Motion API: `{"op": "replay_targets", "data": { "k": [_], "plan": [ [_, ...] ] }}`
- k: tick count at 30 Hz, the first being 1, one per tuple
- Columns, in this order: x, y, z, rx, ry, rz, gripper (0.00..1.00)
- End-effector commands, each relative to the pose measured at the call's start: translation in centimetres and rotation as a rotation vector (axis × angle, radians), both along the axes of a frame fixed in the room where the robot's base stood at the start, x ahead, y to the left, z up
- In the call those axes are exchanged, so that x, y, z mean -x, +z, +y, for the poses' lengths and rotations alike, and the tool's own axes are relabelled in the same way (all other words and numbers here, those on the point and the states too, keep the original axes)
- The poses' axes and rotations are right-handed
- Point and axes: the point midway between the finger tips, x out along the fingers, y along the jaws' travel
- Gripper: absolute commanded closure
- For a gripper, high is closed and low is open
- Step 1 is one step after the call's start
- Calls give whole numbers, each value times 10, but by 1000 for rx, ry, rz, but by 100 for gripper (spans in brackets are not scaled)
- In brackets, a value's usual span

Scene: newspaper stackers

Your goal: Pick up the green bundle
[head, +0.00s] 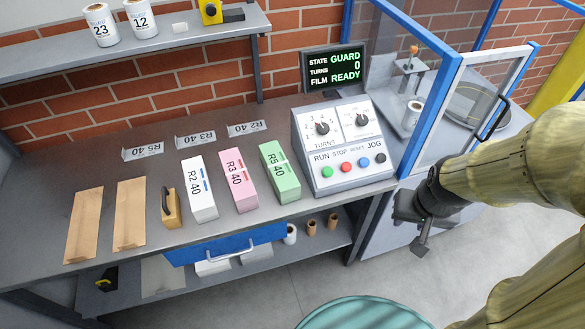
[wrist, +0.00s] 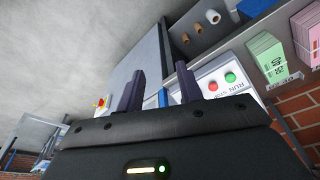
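The green bundle (head: 279,171), marked R5 40, lies on the grey workbench (head: 110,165) in the head view, at the right end of a row beside a pink bundle (head: 237,180) and a white bundle (head: 197,190). It also shows at the upper right of the wrist view (wrist: 265,55). My gripper (head: 421,250) hangs to the right of the bench, off its edge and well apart from the green bundle. In the wrist view its two dark fingers (wrist: 160,78) stand apart with nothing between them.
A control box (head: 345,150) with knobs and buttons stands right of the green bundle, a screen (head: 333,70) behind it. A blue-framed glass guard (head: 430,110) rises between box and arm. Label cards (head: 195,139) stand behind the bundles. A wood-coloured tool (head: 171,207) lies left.

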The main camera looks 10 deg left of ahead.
Motion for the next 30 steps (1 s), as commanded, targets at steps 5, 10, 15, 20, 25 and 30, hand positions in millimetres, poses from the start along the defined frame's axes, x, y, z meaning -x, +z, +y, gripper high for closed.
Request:
{"op": "replay_targets", "data": {
  "k": [5, 10, 15, 20, 25, 30],
  "plan": [
    [0, 0, 0, 0, 0, 0, 64],
    [0, 0, 0, 0, 0, 0, 58],
    [-9, -6, 4, 5, 25, -27, 24],
    [-39, -24, 20, 15, 111, -126, 8],
    [-80, -49, 59, 2, 253, -293, 8],
    [-109, -70, 110, -51, 400, -465, 8]
  ]
}}
